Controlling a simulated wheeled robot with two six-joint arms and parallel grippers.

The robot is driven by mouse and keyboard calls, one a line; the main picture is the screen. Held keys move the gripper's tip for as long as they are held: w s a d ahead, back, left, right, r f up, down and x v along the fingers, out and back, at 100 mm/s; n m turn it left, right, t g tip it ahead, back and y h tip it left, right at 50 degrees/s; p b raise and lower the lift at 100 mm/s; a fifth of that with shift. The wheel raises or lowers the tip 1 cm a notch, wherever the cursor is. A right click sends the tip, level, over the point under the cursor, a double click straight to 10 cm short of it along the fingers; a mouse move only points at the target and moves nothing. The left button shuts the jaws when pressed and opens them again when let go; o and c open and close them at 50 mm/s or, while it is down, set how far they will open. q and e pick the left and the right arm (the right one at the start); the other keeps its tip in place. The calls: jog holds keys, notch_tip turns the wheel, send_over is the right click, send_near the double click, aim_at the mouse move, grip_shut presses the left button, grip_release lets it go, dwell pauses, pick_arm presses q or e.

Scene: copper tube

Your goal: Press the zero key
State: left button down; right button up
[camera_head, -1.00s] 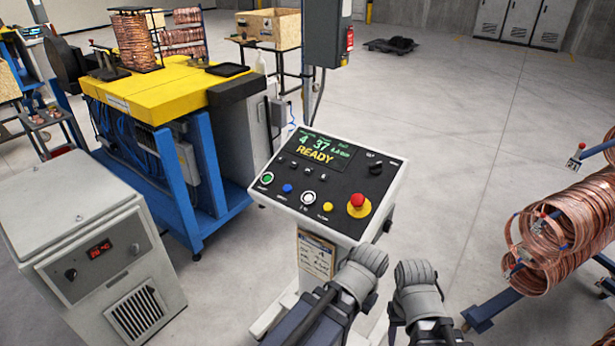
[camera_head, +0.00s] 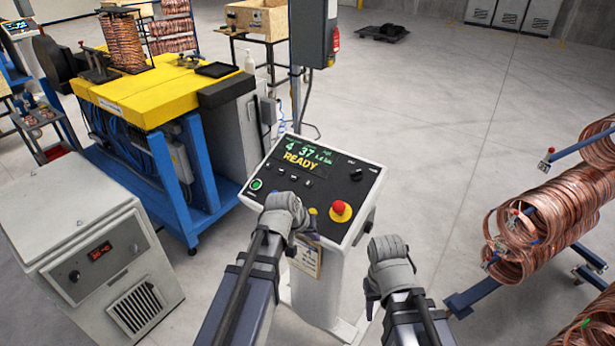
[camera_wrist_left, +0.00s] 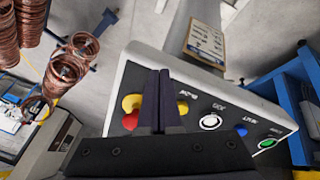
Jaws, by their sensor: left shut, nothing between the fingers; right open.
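The control console (camera_head: 350,165) has a dark slanted panel whose display (camera_head: 303,155) reads READY. The white round key, labelled like ZERO, shows in the left wrist view (camera_wrist_left: 210,122) between the yellow key (camera_wrist_left: 182,107) and the blue key (camera_wrist_left: 241,130). In the head view my left gripper (camera_head: 292,215) covers the white and blue keys. My left gripper is shut and empty; in the wrist view its fingers (camera_wrist_left: 159,100) lie beside the yellow key, and contact cannot be told. My right gripper (camera_head: 386,262) is open and empty, right of the console.
A red stop button (camera_head: 340,208) on a yellow base sits right of the yellow key. The green key (camera_head: 256,184) is at the left. A grey cabinet (camera_head: 95,250) and yellow-topped machine (camera_head: 150,90) stand left; copper coils (camera_head: 550,220) hang right.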

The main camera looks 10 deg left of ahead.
aim_at(309, 184)
pick_arm(q)
jog(key=w+a+r+n+t, duration=0.3)
jog(key=w+r, duration=0.3)
jog(key=w, duration=0.2)
jog(key=w+a+r+n+t, duration=0.3)
jog(key=w+a+r+t, duration=0.2)
jog(key=w, duration=0.3)
jog(key=shift+a+r+t, duration=0.35)
jog(key=shift+r+t, duration=0.05)
jog(key=shift+r, duration=0.05)
jog(key=shift+f, duration=0.1)
jog(key=w+f+b, duration=0.1)
jog(key=f+b, duration=0.1)
jog(key=w+f+b, duration=0.1)
jog(key=f+b, duration=0.2)
jog(key=w+d+f+b, duration=0.1)
jog(key=f+b, duration=0.2)
jog(key=shift+w+d, duration=0.1)
jog(key=shift+w, duration=0.05)
jog(key=shift+f, duration=0.1)
dwell(1.0)
jog(key=shift+w+d+f+b, duration=0.15)
jog(key=shift+f+b, duration=0.1)
jog(key=shift+b, duration=0.15)
